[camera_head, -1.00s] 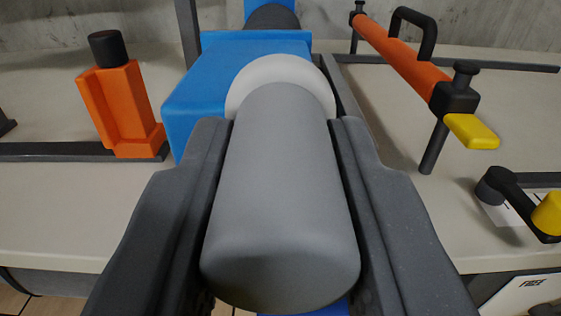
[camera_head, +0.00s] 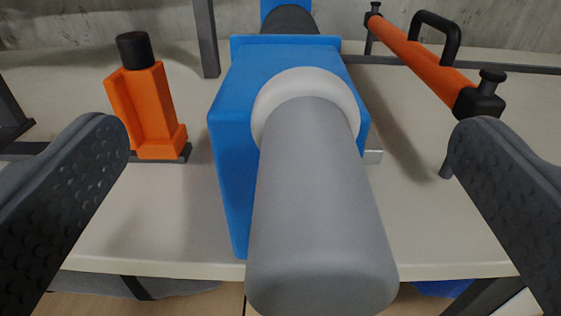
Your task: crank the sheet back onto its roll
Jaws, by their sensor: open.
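A thick grey cylinder (camera_head: 318,215) points toward me in the middle of the view. A white collar (camera_head: 302,82) joins it to a blue housing (camera_head: 232,150), and a dark roller-like part (camera_head: 290,20) shows behind the housing. I cannot tell which part is the sheet. My gripper (camera_head: 292,135) is wide open. Its two dark fingers stand left and right of the grey cylinder, with clear gaps on both sides.
An orange holder with a black cap (camera_head: 148,105) stands at the left. An orange bar with a black handle (camera_head: 415,52) lies at the right on dark posts. The pale tabletop (camera_head: 160,225) ends at a front edge below.

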